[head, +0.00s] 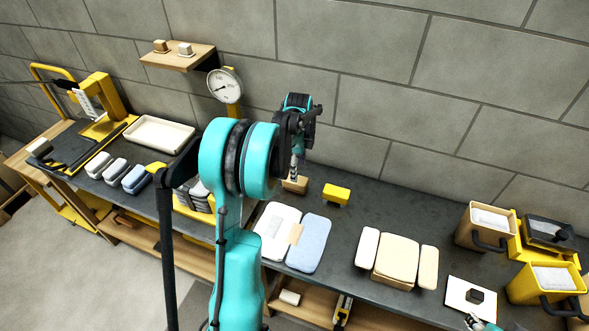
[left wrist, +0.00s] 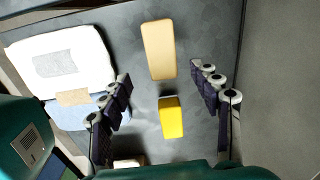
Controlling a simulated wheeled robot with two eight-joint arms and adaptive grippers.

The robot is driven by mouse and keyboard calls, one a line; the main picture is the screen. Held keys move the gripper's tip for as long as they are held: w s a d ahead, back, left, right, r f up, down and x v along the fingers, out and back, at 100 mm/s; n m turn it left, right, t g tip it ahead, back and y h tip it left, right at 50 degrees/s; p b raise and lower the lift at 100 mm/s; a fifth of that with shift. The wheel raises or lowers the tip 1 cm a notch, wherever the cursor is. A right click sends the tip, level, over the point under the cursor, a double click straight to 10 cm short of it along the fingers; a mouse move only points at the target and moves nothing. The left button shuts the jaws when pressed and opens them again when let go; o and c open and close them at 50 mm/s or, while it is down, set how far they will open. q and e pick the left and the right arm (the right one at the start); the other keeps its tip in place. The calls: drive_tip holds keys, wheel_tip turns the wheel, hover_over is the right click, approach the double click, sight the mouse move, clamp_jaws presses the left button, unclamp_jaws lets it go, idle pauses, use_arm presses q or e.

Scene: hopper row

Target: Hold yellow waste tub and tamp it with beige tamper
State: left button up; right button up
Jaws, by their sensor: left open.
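The yellow tub (head: 521,289) stands at the right end of the bench, with pale grey material inside and a dark handle. A beige block (head: 296,186), which looks like the tamper, lies on the bench near the wall; it also shows in the left wrist view (left wrist: 158,50). A yellow block (head: 336,194) lies beside it, also in the left wrist view (left wrist: 171,117). My left gripper (head: 297,165) is open above the beige block, its fingers wide apart (left wrist: 165,100). What seems my right gripper (head: 474,321) is partly cut off at the bottom; its jaws are unclear.
A tan tub (head: 473,239) and a yellow stand with a dark top (head: 549,233) are near the yellow tub. White and blue pads (head: 308,243), cream pads (head: 396,258) and a white plate (head: 463,293) lie on the bench. A dial gauge (head: 225,86) stands by the wall.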

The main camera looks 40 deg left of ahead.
sight(295, 184)
use_arm(q)
drive_tip(key=shift+a+f, duration=0.55)
drive_tip(key=shift+f, duration=0.1)
drive_tip(key=shift+w+f+m, duration=0.1)
drive_tip(key=shift+f+m, duration=0.2)
wheel_tip(295, 184, down, 8)
drive_tip(key=b, duration=0.3)
drive_tip(key=shift+a+r, duration=0.1)
drive_tip(key=shift+r, duration=0.15)
drive_tip(key=c, duration=1.4)
drive_tip(key=o, duration=1)
drive_tip(key=shift+r, duration=0.15)
